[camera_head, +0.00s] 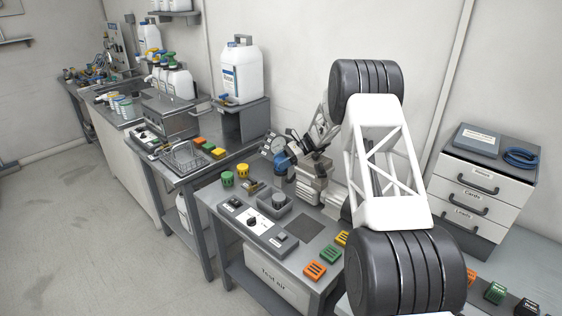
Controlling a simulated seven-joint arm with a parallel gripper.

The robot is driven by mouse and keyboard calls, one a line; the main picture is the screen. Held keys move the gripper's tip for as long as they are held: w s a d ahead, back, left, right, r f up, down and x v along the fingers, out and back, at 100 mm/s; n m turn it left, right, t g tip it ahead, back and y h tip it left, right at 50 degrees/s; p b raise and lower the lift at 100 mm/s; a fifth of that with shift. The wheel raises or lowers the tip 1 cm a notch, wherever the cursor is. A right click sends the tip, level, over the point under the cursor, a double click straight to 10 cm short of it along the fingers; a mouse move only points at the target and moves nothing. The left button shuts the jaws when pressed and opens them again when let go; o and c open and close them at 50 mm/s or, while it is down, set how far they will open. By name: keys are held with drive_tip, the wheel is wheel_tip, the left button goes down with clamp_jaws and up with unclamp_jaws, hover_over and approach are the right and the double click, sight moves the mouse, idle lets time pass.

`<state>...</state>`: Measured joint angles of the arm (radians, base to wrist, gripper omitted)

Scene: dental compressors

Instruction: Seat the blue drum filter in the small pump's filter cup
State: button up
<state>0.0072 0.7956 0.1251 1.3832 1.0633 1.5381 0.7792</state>
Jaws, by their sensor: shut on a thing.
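My gripper (290,160) is above the back of the grey bench, at the end of my arm. It is shut on the blue drum filter (281,160), which shows as a small blue round shape at the jaws. Just below and to the right is a pale metal pump body (308,187), probably the small pump, partly covered by my arm. I cannot make out its filter cup clearly. The blue filter appears above the bench, near the pump; whether it touches anything is too small to tell.
A grey tray (264,214) with a grey cylinder lies in front of the pump. A round gauge (274,146) is close behind the filter. Orange and green blocks (315,270) lie along the front right.

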drive_tip(key=shift+f, duration=0.2)
drive_tip(key=o, duration=0.6)
drive_tip(key=shift+d, duration=0.1)
drive_tip(key=v, duration=1.1)
drive_tip(key=shift+s+d+f, duration=0.1)
drive_tip(key=shift+s+d, duration=0.05)
drive_tip(key=shift+d, duration=0.05)
idle(0.6)
